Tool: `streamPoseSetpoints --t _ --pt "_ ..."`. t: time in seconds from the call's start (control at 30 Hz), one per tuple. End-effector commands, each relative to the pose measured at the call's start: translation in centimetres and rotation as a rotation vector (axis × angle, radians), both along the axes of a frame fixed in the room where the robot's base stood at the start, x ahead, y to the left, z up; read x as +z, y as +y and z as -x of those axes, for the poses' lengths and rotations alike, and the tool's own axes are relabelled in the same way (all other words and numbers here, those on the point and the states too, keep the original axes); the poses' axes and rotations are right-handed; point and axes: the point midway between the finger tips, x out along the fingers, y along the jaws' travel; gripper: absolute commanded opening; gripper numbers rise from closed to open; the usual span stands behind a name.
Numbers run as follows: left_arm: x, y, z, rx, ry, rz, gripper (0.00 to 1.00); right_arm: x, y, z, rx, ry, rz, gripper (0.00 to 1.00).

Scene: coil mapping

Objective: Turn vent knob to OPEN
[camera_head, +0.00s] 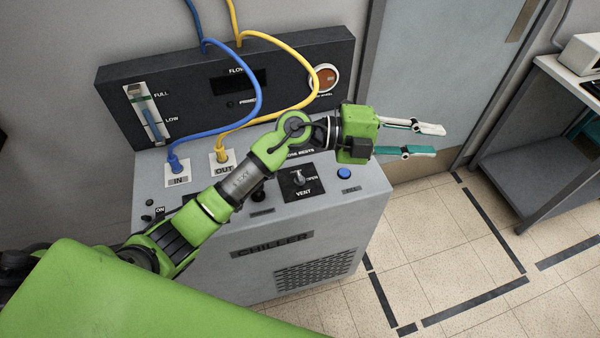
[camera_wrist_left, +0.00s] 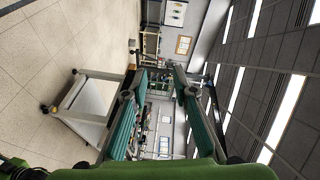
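The vent knob (camera_head: 298,179) sits on a black plate on top of the grey chiller (camera_head: 330,215). The word VENT is below it and OPEN is to its right. The knob's exact pointing direction is too small to tell. My left arm reaches across the chiller from the left. My left gripper (camera_head: 420,141) is above and right of the knob, apart from it, pointing right past the chiller's edge. Its fingers are spread and empty. The left wrist view shows the two fingers (camera_wrist_left: 158,103) apart, with only the room between them. My right gripper is not in view.
A blue hose (camera_head: 259,85) and a yellow hose (camera_head: 316,92) run from the IN and OUT ports up behind the dark panel (camera_head: 185,75). A blue button (camera_head: 344,173) is right of the knob. A grey cart (camera_head: 540,135) stands at the right, beyond open tiled floor.

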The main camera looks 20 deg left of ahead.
Motion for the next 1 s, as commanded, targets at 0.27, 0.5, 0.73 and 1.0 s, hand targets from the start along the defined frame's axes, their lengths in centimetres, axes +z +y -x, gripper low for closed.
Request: streamPoseSetpoints --t 0.27,0.5,0.73,1.0 --pt "-11.3 8.8 -2.0 -0.122 0.163 -0.773 0.26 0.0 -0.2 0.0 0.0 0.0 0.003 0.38" --pt "-12.4 22.0 -3.6 0.017 0.407 -1.268 0.26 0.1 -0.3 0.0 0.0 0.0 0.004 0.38" --pt "-11.7 26.3 -3.5 0.09 0.506 -1.406 0.26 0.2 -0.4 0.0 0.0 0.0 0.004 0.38" --pt "-15.8 26.3 -3.3 0.085 0.511 -1.406 0.26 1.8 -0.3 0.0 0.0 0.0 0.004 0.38"
